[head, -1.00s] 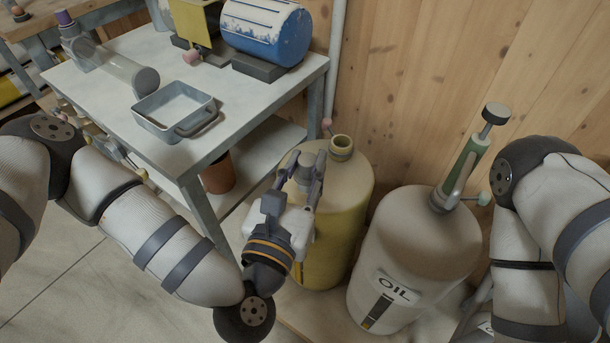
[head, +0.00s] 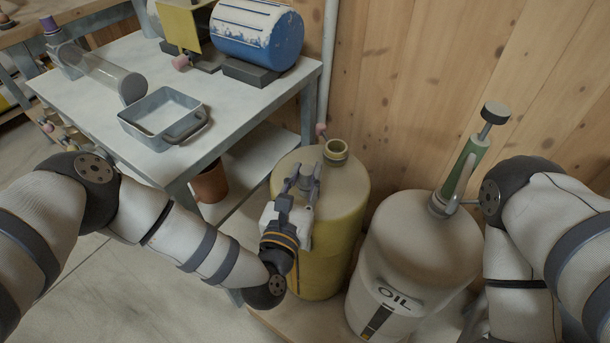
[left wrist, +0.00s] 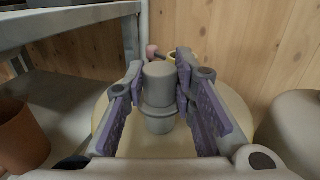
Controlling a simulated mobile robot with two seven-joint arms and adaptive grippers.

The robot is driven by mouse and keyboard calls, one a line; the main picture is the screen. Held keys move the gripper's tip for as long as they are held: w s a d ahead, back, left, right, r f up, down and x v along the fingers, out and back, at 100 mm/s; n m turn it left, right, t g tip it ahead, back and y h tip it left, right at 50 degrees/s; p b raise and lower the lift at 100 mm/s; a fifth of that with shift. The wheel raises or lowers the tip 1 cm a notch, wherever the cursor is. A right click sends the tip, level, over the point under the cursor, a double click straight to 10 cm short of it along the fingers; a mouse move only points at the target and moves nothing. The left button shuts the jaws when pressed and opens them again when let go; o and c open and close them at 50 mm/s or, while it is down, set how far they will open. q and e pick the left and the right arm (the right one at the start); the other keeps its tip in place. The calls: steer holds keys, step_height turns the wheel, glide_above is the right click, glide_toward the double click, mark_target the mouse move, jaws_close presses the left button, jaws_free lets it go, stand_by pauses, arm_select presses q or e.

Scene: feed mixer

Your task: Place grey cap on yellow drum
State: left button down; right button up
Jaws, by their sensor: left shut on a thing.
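The yellow drum (head: 340,215) stands on a low board beside the table. Its open neck (head: 336,150) is at the back of its top. My left gripper (head: 305,175) is over the drum's top, in front of the neck. It is shut on the grey cap (left wrist: 158,95), which sits upright between the fingers in the left wrist view. The neck shows behind the right finger in the left wrist view (left wrist: 171,58). My right arm enters from the right; its gripper is hidden.
A pale oil drum (head: 415,255) with a green pump (head: 462,170) stands close on the right. The table (head: 235,100) at the left holds a metal tray (head: 150,130) and a blue cylinder (head: 258,32). A brown pot (head: 211,184) is beneath it. A wooden wall is behind.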

arm_select(q)
steer(key=c, duration=1.3)
jaws_free()
steer(key=shift+f, duration=0.1)
steer(key=shift+c, duration=0.2)
